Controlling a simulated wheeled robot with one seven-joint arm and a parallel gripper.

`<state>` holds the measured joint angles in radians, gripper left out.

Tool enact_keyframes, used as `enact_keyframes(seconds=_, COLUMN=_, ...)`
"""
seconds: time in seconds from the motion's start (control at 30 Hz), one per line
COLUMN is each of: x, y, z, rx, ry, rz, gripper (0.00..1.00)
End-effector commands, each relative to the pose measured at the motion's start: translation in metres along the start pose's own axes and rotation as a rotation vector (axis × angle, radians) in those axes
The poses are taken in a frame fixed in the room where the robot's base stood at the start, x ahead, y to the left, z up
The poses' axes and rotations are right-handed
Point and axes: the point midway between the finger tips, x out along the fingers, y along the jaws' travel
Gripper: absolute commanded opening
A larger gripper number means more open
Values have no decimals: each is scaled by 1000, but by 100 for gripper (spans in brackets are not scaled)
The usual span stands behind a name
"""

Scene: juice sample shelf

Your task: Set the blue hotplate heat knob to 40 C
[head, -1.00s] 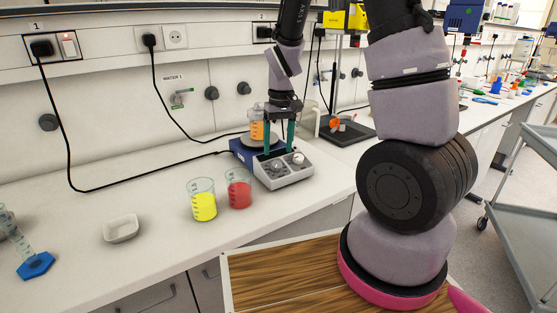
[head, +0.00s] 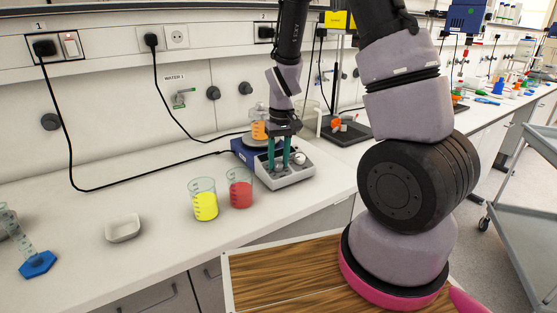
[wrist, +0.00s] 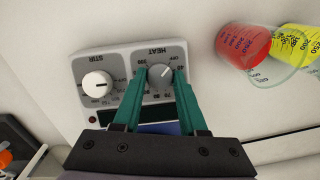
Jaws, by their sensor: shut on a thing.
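The blue hotplate (head: 243,152) stands on the bench with its grey control panel (head: 285,178) facing forward. Its grey heat knob (wrist: 160,77) shows in the wrist view, its white line pointing to the upper right, toward the "OFF" and "40" marks. I cannot tell exactly which mark it meets. My gripper (head: 278,167) is lowered to the panel, its two green fingers on either side of the heat knob and shut on it. It also shows in the wrist view (wrist: 158,76). The fingers hide part of the dial scale.
The white stir knob (wrist: 96,85) is beside the heat knob. A beaker of orange liquid (head: 258,131) sits on the hotplate. Beakers of red (head: 240,194) and yellow liquid (head: 205,206) stand close in front. A white dish (head: 123,229) lies left; bare bench surrounds it.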

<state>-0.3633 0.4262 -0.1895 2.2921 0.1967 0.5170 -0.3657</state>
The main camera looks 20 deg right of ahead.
Motion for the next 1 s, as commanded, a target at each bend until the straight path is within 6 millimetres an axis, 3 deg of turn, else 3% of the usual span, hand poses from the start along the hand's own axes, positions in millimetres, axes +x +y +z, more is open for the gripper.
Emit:
enact_keyframes(seconds=0.27, x=0, y=1, z=0, rx=70, ry=0, rz=-22, gripper=0)
enact_keyframes(seconds=1.0, x=0, y=3, z=0, rx=470, ry=0, rz=-148, gripper=0)
